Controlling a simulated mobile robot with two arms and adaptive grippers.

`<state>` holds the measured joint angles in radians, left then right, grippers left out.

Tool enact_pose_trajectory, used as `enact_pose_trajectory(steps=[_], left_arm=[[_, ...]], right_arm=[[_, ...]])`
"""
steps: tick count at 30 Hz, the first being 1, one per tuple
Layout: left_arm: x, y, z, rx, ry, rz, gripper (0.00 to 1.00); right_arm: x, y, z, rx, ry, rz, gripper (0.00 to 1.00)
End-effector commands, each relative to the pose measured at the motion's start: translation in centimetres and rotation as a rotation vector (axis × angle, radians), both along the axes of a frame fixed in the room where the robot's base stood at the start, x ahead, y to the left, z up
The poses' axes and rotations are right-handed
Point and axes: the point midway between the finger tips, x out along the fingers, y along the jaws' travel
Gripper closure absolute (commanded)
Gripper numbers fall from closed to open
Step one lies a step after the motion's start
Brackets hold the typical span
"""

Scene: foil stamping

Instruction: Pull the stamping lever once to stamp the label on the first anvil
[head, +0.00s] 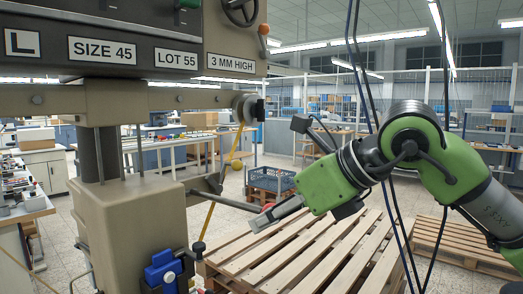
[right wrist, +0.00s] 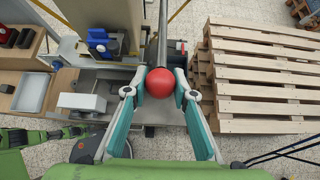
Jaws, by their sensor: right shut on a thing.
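The stamping press (head: 120,205) fills the left of the head view, with plates reading "SIZE 45", "LOT 55" and "3 MM HIGH". Its lever (head: 238,204) is a dark rod reaching right from the press column. In the right wrist view the lever (right wrist: 163,35) ends in a red ball knob (right wrist: 159,83). My right gripper (head: 268,218) is at the lever's end. Its two fingers (right wrist: 159,90) are shut on the red knob, one on each side.
A blue device (head: 162,270) sits at the press's foot. A wooden pallet stack (head: 310,255) stands right of the press, below my right arm. A workbench with small parts (head: 22,200) is at far left. Dark cables hang before my right arm.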

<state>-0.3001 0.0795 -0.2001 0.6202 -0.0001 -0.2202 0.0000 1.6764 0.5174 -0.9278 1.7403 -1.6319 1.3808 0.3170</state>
Motion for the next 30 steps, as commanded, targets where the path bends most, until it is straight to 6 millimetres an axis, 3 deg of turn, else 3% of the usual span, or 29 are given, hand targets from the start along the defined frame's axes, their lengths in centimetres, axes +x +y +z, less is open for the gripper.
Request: enact_pose_trajectory(steps=[7,15,26,30], left_arm=[[0.0,0.0,-0.5,0.000,0.000,0.000,0.60],[0.0,0.0,-3.3,0.000,0.000,0.000,0.60],[0.0,0.0,-3.2,0.000,0.000,0.000,0.60],[0.0,0.0,-4.0,0.001,0.000,0.000,0.60]], right_arm=[[0.0,0.0,-0.8,-0.005,0.006,0.001,1.00],[0.0,0.1,-3.8,-0.006,0.007,0.001,1.00],[0.1,0.2,-3.7,-0.005,0.006,0.001,1.00],[0.1,0.3,-4.6,-0.005,0.006,0.001,1.00]])
